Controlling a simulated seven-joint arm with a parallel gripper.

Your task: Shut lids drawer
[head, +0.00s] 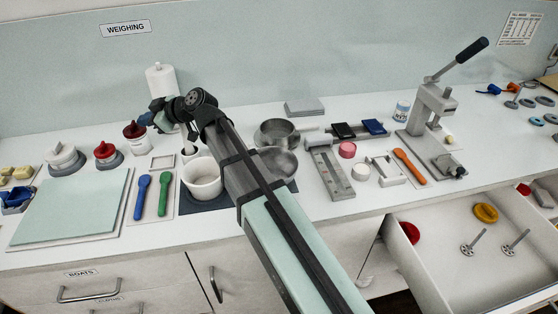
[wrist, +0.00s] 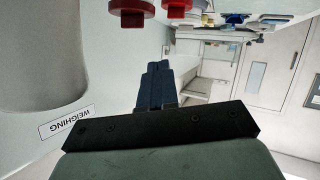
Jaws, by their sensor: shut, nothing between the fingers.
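An open drawer (head: 440,275) juts out below the counter at the lower right, its label not visible. In it lie a yellow round piece (head: 486,212), a red round piece (head: 410,232) and two grey stemmed discs (head: 473,246). I cannot tell for sure that this is the lids drawer. My gripper (head: 152,117) is far from it, above the back left of the counter by the white roll (head: 161,80). In the wrist view its dark blue fingers (wrist: 155,84) are together and empty.
The counter holds a pale green mat (head: 75,207), blue and green spoons (head: 141,197), a white pot (head: 203,178), metal pans (head: 277,133) and a lever press (head: 433,125). The boats drawer (head: 90,284) at the lower left is shut. My arm crosses the middle.

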